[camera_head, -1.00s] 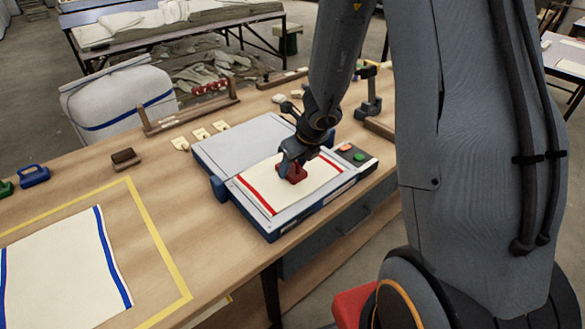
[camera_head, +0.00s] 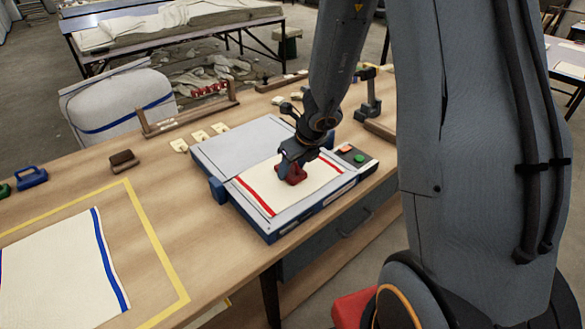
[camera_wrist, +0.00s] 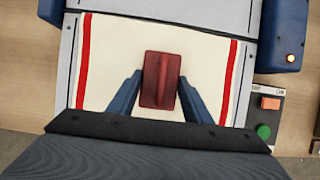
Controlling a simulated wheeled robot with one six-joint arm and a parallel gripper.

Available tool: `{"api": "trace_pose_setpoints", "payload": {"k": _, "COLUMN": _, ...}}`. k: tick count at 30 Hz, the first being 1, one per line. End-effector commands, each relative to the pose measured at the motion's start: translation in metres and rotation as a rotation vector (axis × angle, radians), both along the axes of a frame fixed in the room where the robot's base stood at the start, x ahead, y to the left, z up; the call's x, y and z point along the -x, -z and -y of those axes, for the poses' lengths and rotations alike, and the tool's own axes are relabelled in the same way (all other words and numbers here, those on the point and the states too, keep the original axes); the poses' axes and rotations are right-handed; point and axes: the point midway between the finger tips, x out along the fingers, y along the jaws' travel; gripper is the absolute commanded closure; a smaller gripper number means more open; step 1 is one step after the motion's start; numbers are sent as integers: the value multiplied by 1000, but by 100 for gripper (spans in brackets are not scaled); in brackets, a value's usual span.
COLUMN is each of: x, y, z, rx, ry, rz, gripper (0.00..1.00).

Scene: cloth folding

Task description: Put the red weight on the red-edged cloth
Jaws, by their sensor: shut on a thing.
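The red weight (camera_head: 292,175) is a small block with a raised handle on top. It also shows in the middle of the wrist view (camera_wrist: 161,80). My gripper (camera_head: 294,160) is over it, with its two blue fingers (camera_wrist: 160,92) shut on the weight from either side. The red-edged cloth (camera_head: 318,184) is cream with a red stripe near each of two opposite edges, and it lies flat on the flat-bed machine. The weight is over the cloth's middle between the stripes (camera_wrist: 115,60). I cannot tell whether its underside touches the cloth.
The grey machine (camera_head: 238,143) has its panel open at the back and a button box (camera_head: 352,155) at its right. A blue-edged cloth (camera_head: 60,275) lies inside a yellow outline at the left.

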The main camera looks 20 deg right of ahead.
Motion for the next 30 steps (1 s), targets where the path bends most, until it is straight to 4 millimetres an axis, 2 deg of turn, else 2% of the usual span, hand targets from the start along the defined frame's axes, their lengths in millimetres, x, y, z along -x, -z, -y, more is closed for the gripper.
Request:
{"api": "trace_pose_setpoints", "payload": {"k": 1, "x": 10, "y": 12, "z": 1, "rx": 5, "ry": 0, "rz": -26, "gripper": 50}}
{"api": "trace_pose_setpoints", "payload": {"k": 3, "x": 10, "y": 13, "z": 1, "rx": 5, "ry": 0, "rz": -26, "gripper": 38}}
{"api": "trace_pose_setpoints", "payload": {"k": 4, "x": 10, "y": 13, "z": 1, "rx": 5, "ry": 0, "rz": -26, "gripper": 36}}
{"api": "trace_pose_setpoints", "payload": {"k": 11, "x": 10, "y": 12, "z": 1, "rx": 6, "ry": 0, "rz": -27, "gripper": 36}}
{"api": "trace_pose_setpoints", "payload": {"k": 17, "x": 11, "y": 3, "z": 1, "rx": 6, "ry": -1, "rz": -27, "gripper": 36}}
{"api": "trace_pose_setpoints", "payload": {"k": 19, "x": 12, "y": -3, "z": 0, "rx": 5, "ry": -1, "rz": -27, "gripper": 36}}
{"api": "trace_pose_setpoints", "payload": {"k": 30, "x": 36, "y": -82, "z": 12, "rx": 3, "ry": 0, "rz": -15, "gripper": 36}}
